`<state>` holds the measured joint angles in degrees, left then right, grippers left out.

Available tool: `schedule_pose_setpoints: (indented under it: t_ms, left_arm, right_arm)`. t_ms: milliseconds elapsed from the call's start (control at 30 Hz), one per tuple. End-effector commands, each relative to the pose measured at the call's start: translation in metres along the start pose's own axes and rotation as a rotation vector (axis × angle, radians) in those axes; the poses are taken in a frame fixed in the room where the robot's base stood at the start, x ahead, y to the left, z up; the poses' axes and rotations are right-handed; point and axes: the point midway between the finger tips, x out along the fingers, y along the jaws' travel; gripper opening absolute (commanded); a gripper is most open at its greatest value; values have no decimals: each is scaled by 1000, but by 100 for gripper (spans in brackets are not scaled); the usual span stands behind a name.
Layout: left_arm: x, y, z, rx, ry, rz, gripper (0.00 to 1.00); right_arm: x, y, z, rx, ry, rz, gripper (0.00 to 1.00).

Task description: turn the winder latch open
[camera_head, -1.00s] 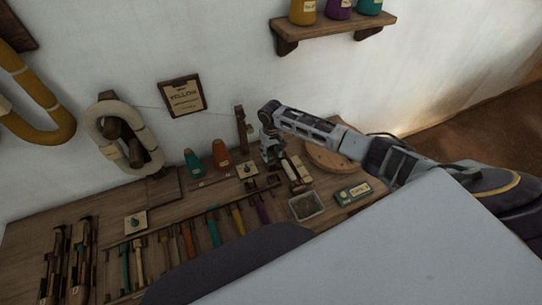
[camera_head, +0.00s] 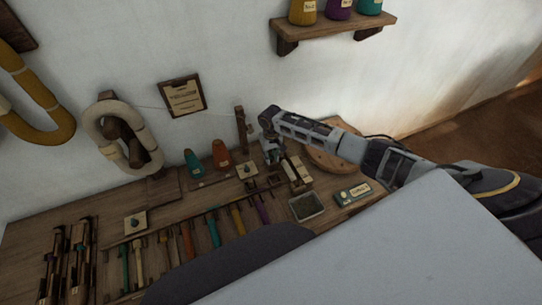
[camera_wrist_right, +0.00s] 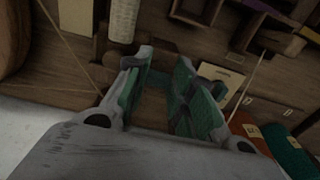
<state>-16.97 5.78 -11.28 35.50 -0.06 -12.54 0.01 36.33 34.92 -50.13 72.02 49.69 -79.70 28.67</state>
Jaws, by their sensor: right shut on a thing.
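My right gripper (camera_head: 273,153) is low over the back of the bench, at the left side of the wooden winder (camera_head: 299,174). In the right wrist view its green-padded fingers (camera_wrist_right: 160,88) stand a small way apart, closed on a small dark part that I take for the winder latch. The fingers and shadow mostly hide this part, so its angle cannot be read. A white wound bobbin (camera_wrist_right: 123,18) shows just beyond the fingertips. My left gripper is not in view.
An upright wooden post (camera_head: 240,130) and orange (camera_head: 221,154) and teal (camera_head: 193,163) cones stand left of the gripper. Several coloured tools lie in front.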

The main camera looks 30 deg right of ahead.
Motion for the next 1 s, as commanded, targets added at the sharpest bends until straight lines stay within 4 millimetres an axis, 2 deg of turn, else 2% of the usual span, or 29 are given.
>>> schedule_pose_setpoints:
  t_ms: [267,667,1000]
  left_arm:
    - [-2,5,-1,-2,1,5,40]
    - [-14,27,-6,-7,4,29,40]
    - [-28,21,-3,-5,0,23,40]
  right_arm:
    - [0,0,0,-14,0,0,1]
    - [-2,1,0,-151,0,0,1]
    - [-2,2,-1,-369,0,0,1]
